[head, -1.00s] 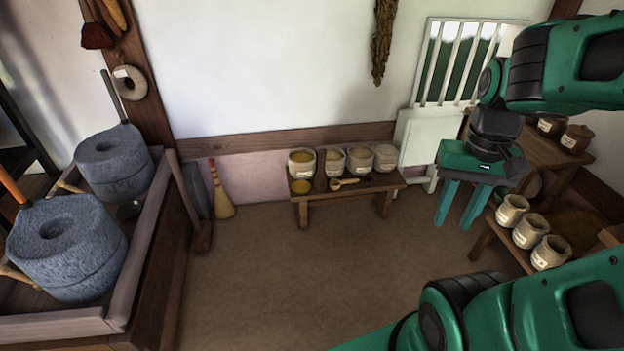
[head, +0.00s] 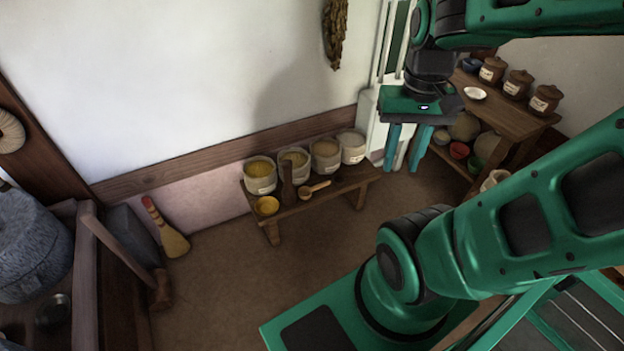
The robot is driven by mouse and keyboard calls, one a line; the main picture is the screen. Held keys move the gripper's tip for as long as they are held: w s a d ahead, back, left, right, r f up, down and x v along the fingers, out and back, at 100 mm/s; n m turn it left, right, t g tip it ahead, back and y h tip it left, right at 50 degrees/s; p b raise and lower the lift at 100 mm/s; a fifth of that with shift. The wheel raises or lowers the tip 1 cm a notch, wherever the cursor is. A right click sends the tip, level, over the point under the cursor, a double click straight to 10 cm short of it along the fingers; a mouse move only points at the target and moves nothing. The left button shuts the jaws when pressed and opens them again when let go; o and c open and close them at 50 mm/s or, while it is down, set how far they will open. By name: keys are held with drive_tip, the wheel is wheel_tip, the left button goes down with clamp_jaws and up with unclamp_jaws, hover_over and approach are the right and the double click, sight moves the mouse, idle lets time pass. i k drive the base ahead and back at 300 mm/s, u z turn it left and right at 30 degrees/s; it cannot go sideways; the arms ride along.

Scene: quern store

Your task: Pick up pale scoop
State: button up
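The pale scoop (head: 314,189), light tan with a short handle pointing right, lies on the low wooden bench (head: 343,186) by the wall, in front of several pots. My gripper (head: 403,168) hangs in the air with its two teal fingers pointing down. It is open, with a clear gap between the fingers and nothing in it. In the picture it is to the right of the scoop and bench, well apart from the scoop. Nothing hides the scoop.
Several pots of grain, including a yellow-filled pot (head: 260,176), line the bench's back. A table with jars (head: 519,83) stands right. The floor (head: 215,285) before the bench is clear.

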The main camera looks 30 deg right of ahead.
sight(306, 193)
drive_tip(key=z, duration=0.35)
drive_tip(key=i, duration=1.05)
drive_tip(key=z, duration=0.4)
